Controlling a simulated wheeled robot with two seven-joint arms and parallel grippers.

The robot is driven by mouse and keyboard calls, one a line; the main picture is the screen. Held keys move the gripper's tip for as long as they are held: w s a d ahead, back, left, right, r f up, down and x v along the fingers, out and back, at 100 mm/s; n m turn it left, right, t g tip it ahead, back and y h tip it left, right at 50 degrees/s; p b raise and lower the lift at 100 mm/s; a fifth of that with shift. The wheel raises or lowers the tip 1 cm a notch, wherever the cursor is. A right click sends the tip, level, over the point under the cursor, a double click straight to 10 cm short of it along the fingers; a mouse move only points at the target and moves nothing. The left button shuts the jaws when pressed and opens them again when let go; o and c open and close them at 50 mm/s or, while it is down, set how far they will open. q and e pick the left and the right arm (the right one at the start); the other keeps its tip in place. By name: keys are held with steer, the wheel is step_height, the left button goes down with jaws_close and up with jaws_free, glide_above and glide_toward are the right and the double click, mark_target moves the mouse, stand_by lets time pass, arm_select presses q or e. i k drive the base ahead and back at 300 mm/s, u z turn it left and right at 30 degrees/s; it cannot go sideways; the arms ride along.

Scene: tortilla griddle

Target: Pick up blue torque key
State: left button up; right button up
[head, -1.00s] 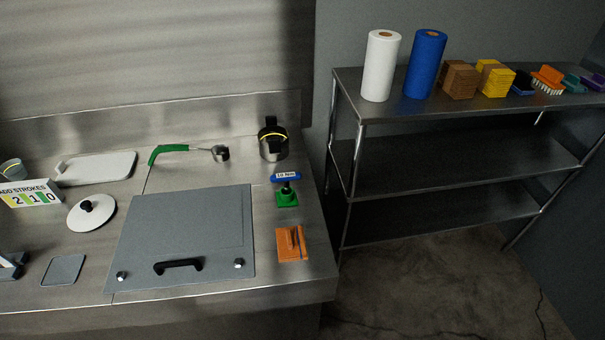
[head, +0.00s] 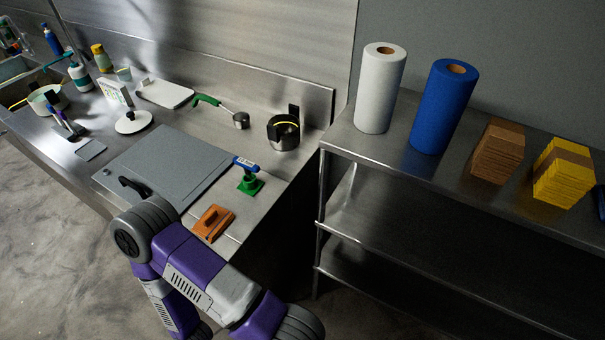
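The blue torque key (head: 245,163) has a T-shaped blue handle with a white label on top. It stands upright in a green base (head: 250,185) on the steel counter, right of the grey griddle lid. One of my arms, purple and grey, comes up from the bottom of the head view, in front of the counter. Its gripper is out of the picture, and my other gripper is not in view either. Nothing is touching the key.
An orange block with a handle (head: 213,222) lies in front of the key. The grey lid (head: 165,170) is to its left and a steel pot (head: 284,134) behind it. A steel shelf (head: 400,165) with paper rolls stands close on the right.

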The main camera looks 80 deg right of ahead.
mark_target(248, 166)
steer(key=k, duration=0.35)
steer(key=z, duration=0.85)
